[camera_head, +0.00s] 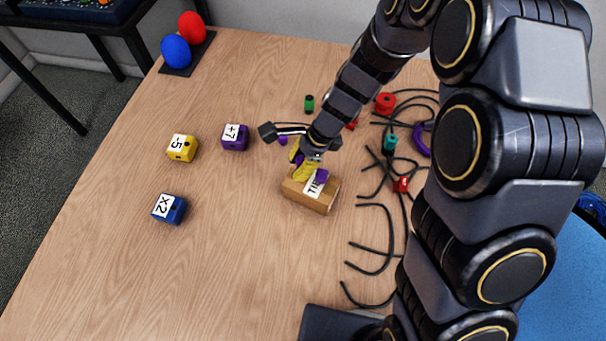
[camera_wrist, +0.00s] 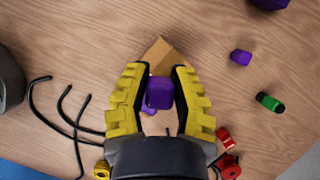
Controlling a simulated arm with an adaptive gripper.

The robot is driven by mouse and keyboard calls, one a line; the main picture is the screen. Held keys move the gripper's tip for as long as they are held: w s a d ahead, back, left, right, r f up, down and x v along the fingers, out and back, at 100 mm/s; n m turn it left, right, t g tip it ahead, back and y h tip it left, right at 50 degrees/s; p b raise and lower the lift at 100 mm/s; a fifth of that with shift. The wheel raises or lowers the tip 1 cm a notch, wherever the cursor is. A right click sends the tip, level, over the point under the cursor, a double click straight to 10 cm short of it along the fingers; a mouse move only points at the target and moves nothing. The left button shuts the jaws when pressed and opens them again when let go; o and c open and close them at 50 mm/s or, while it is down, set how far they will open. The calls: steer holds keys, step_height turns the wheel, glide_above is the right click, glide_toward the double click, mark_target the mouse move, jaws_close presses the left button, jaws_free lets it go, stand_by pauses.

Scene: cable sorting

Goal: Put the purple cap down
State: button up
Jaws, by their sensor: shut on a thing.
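My gripper (camera_head: 307,171) is over the wooden block with the white "TIME" label (camera_head: 325,197), near the middle of the table. In the wrist view its yellow-sided fingers (camera_wrist: 161,80) are shut on a purple cap (camera_wrist: 160,93). The purple cap also shows in the head view (camera_head: 321,175), just above the block's label. I cannot tell whether the cap touches the block. The wooden block is partly hidden behind the cap and fingers in the wrist view (camera_wrist: 160,55).
A second purple cap (camera_head: 283,141) and a green cap (camera_head: 309,103) lie behind the gripper. Purple (camera_head: 235,137), yellow (camera_head: 182,148) and blue (camera_head: 169,209) labelled blocks stand left. Black cables (camera_head: 373,250) and red pieces (camera_head: 401,184) lie right. The front left table is clear.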

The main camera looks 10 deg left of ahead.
mark_target(299, 182)
steer(key=shift+f, duration=2.4)
steer(key=shift+f, duration=0.2)
steer(key=o, duration=0.8)
steer(key=shift+c, duration=0.2)
steer(key=shift+r, duration=0.15)
